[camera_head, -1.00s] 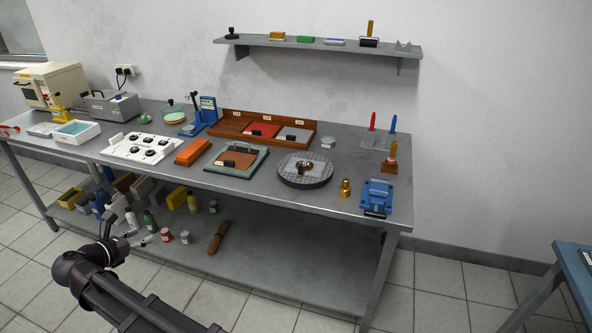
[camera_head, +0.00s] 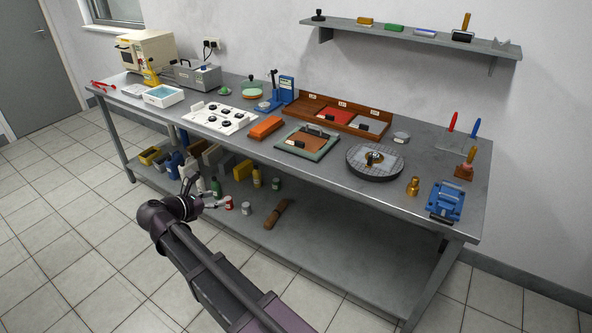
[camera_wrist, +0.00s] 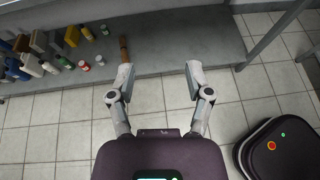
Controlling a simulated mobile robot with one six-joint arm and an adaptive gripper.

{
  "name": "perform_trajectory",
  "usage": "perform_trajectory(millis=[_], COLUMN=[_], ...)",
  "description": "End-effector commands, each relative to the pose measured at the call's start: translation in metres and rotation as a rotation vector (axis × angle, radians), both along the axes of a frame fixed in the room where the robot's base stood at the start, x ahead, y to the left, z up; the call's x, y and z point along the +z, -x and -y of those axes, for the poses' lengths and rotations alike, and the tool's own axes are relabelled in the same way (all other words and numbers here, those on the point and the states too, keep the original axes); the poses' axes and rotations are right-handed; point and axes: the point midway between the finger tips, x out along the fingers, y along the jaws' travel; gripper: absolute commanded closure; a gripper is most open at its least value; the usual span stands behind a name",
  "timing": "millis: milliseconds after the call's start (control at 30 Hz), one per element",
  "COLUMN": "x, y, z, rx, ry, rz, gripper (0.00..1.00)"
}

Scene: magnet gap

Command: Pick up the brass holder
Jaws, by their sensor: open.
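A small brass piece with a narrow neck and knob (camera_head: 413,187) stands upright near the front right edge of the grey bench, between the round disc and the blue device. My gripper (camera_head: 207,197) is low in front of the bench, left of and well apart from both. In the wrist view my gripper (camera_wrist: 160,77) is open and empty, and neither brass piece shows there.
The bench's front edge (camera_head: 310,193) lies between my gripper and the bench top. A blue device (camera_head: 445,203) stands right of the brass piece. The floor in front is clear.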

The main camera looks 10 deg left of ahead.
Motion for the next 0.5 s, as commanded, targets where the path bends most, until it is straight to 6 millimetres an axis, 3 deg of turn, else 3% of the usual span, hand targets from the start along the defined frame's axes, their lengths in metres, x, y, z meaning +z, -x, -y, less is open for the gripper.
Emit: perform_trajectory(millis=[267,500], x=[-0.016,-0.040], y=[-0.016,-0.029], z=[0.057,0.141], rx=[-0.142,-0.383], ry=[-0.154,-0.390], rz=[-0.011,-0.008], gripper=[0.35,0.35])
